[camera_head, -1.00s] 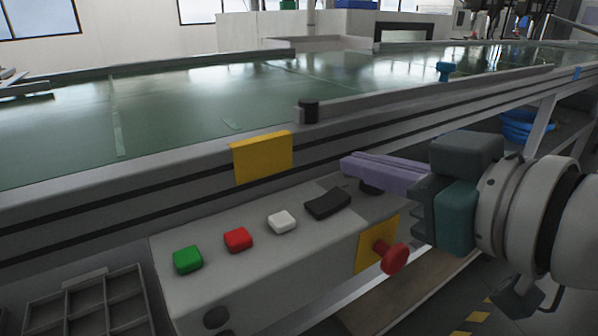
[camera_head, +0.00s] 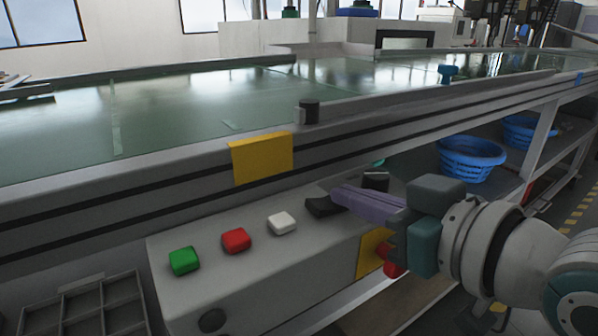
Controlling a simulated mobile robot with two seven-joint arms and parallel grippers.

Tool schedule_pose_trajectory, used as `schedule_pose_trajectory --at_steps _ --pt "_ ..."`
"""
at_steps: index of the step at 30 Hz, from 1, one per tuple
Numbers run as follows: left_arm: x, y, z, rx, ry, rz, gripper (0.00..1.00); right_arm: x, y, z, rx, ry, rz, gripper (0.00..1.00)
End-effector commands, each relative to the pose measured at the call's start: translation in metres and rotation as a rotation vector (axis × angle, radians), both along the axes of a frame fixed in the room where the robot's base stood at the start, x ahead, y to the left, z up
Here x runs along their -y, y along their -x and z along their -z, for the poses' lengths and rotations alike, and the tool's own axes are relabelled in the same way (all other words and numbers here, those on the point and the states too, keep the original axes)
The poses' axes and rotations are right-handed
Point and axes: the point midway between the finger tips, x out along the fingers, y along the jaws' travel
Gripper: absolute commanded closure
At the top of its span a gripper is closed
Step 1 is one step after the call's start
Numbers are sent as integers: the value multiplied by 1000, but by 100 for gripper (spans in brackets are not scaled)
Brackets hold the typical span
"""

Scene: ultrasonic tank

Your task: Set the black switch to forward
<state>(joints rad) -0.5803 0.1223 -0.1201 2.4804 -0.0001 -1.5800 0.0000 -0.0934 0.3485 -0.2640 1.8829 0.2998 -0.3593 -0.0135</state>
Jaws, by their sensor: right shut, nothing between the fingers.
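The black switch (camera_head: 319,206) is on top of the grey control box (camera_head: 250,278), to the right of the white button. My right gripper (camera_head: 340,193) is shut, with nothing between its purple fingers. Its fingertips point left and are at the right end of the switch, hiding part of it. I cannot tell whether they touch it, nor clearly which way the switch is tipped. My left gripper is not in view.
Green (camera_head: 184,261), red (camera_head: 236,240) and white (camera_head: 281,223) buttons line the box top. A red mushroom knob (camera_head: 393,269) is on the box's end, partly hidden by my gripper. The green conveyor (camera_head: 200,105) runs behind. Blue baskets (camera_head: 470,158) stand on a shelf at right.

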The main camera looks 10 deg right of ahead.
Motion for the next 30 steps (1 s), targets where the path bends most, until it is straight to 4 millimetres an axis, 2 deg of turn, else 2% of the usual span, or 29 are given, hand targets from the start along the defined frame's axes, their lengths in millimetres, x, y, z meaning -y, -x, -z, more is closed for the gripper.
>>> schedule_pose_trajectory --at_steps 8,11,17,18,24,30 --pt "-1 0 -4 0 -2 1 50 0 0 -4 0 8 -1 100" --pt "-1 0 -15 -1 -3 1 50 0 -2 -15 0 9 0 100" --pt "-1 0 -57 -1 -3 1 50 2 -9 -54 0 8 2 100" --pt "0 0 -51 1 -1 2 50 6 3 -45 -6 9 2 100" --pt "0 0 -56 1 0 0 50 23 46 -54 -5 11 1 100" --pt "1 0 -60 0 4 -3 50 33 72 -60 -3 9 2 100"
